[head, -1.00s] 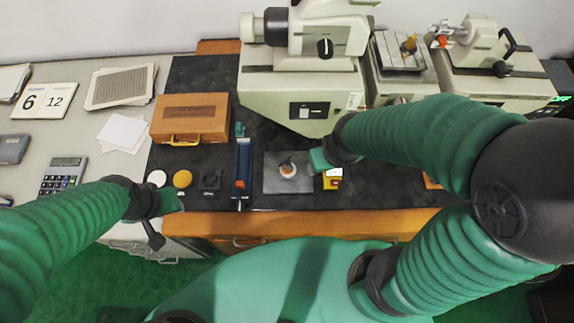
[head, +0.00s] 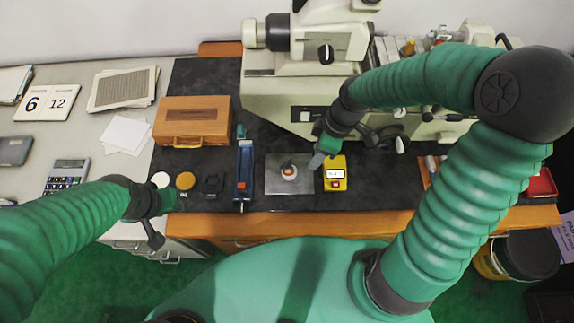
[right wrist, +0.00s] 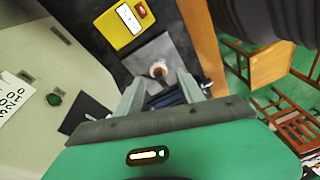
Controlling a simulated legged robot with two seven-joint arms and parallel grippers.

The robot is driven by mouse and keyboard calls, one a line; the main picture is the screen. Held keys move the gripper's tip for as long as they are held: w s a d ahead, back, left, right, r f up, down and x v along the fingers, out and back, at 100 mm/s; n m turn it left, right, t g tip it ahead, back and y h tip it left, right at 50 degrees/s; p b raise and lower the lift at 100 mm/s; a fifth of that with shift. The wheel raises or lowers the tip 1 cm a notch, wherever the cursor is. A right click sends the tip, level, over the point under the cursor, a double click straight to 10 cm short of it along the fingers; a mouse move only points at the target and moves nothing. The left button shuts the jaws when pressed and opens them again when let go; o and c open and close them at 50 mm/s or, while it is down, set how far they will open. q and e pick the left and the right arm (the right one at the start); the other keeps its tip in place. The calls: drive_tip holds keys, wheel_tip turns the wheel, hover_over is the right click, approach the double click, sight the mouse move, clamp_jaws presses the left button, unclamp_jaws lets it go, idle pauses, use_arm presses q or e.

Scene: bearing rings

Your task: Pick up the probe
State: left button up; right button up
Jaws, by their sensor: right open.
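A small ring-shaped piece (head: 289,172), white and orange with a dark part on top, stands on a grey metal plate (head: 274,187). The dark part may be the probe, but it is too small to tell. My right gripper (head: 317,161) is open and empty, tilted downward just right of the plate. In the right wrist view the ring-shaped piece (right wrist: 158,69) shows between the open fingers (right wrist: 160,80), beyond their tips and apart from them. My left gripper (head: 170,200) hangs near the front left table edge, away from the plate; its fingers are unclear.
A yellow device (head: 335,172) with a display stands close right of the plate. A blue tool (head: 243,172) lies left of it. A wooden case (head: 192,122) and round discs (head: 185,181) are farther left. Large machines (head: 310,85) fill the back.

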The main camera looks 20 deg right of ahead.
wheel_tip(320, 180, up, 2)
drive_tip(key=w+n+y, duration=0.2)
drive_tip(key=w+n, duration=0.1)
drive_tip(key=b, duration=0.1)
approach(289, 165)
drive_tip(key=shift+n+t, duration=0.3)
drive_tip(key=shift+n, duration=0.1)
drive_tip(key=x, duration=0.5)
drive_tip(key=shift+d, duration=0.25)
drive_tip(key=x, duration=0.3)
drive_tip(key=s+x, duration=0.1)
drive_tip(key=shift+w+a+f, duration=0.1)
drive_tip(key=shift+a+f, duration=0.1)
drive_tip(key=shift+a, duration=0.2)
drive_tip(key=shift+w+a+f, duration=0.15)
drive_tip(key=shift+w+f, duration=0.1)
drive_tip(key=shift+f, duration=0.2)
drive_tip(key=shift+s, duration=0.1)
drive_tip(key=c, duration=0.6)
clamp_jaws()
